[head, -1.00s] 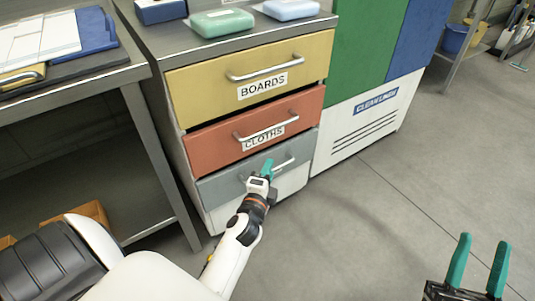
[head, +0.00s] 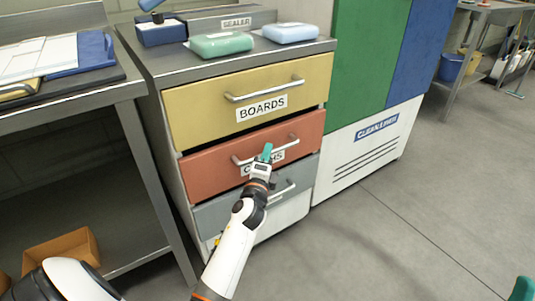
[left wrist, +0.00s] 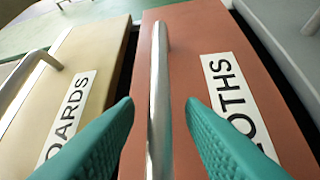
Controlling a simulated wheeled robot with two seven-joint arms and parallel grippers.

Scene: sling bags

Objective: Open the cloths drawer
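The cloths drawer (head: 215,172) is the red middle drawer of the cabinet, and it looks shut. Its silver bar handle (head: 238,161) runs across the front, and my left gripper partly covers its label. My left gripper (head: 265,153) is at this handle. In the left wrist view the handle (left wrist: 159,70) passes between the teal fingers of my left gripper (left wrist: 160,125). These fingers are open, with space on both sides of the bar. Of my right gripper (head: 522,289) only a teal fingertip shows at the bottom right corner.
The yellow boards drawer (head: 200,107) is above and a grey drawer (head: 225,208) below, both shut. Green (head: 221,43) and blue (head: 290,32) packs lie on the cabinet top. The floor in front is clear.

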